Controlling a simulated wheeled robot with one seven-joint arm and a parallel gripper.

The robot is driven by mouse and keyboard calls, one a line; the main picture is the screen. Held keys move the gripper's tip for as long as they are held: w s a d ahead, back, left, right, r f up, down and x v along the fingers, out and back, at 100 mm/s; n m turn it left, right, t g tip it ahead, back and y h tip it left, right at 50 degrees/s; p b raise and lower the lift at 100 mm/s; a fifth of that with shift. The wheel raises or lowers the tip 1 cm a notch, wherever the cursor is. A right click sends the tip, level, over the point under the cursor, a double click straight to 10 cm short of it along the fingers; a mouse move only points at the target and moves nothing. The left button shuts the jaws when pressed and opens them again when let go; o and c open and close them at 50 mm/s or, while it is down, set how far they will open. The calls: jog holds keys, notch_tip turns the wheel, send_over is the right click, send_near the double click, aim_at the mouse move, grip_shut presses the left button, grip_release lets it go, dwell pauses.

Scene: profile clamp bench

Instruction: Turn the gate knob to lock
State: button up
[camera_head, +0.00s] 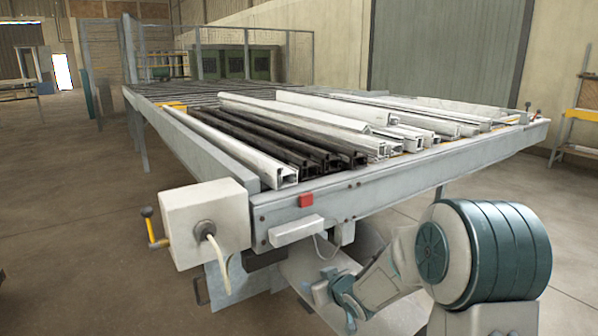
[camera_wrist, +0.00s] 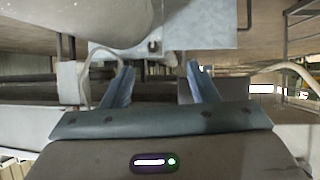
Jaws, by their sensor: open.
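No part is clearly marked as the gate knob. A small lever with a black ball end and yellow grip (camera_head: 148,213) stands out from the left of a pale box at the bench's near left corner. A smaller dark knob (camera_head: 527,105) stands upright at the bench's right corner. My gripper (camera_wrist: 161,82) shows in the wrist view with its two fingers spread and nothing held between them. Neither knob can be made out in that view. In the head view my arm reaches low in front of the bench, and the fingers cannot be made out.
The bench (camera_head: 400,185) carries white profiles (camera_head: 300,122) and dark profiles (camera_head: 262,140). A cable (camera_head: 218,262) hangs from the pale box (camera_head: 205,205). Open floor (camera_head: 80,240) lies left.

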jog(key=s+d+r+m+g+h+p, duration=0.2)
jog(key=s+d+r+h+p, duration=0.25)
jog(key=s+d+r, duration=0.35)
jog(key=s+d+r+m+g+p, duration=0.1)
jog(key=s+r, duration=0.5)
jog(key=s, duration=0.6)
jog(key=s+d+r+m+g+p, duration=0.1)
jog(key=s+r+m+g+p, duration=0.2)
jog(key=s, duration=0.9)
notch_tip(320, 180, up, 4)
jog(key=g+h+p, duration=0.1)
jog(key=g+p, duration=0.1)
jog(key=p, duration=0.3)
jog(key=shift+s, duration=0.25)
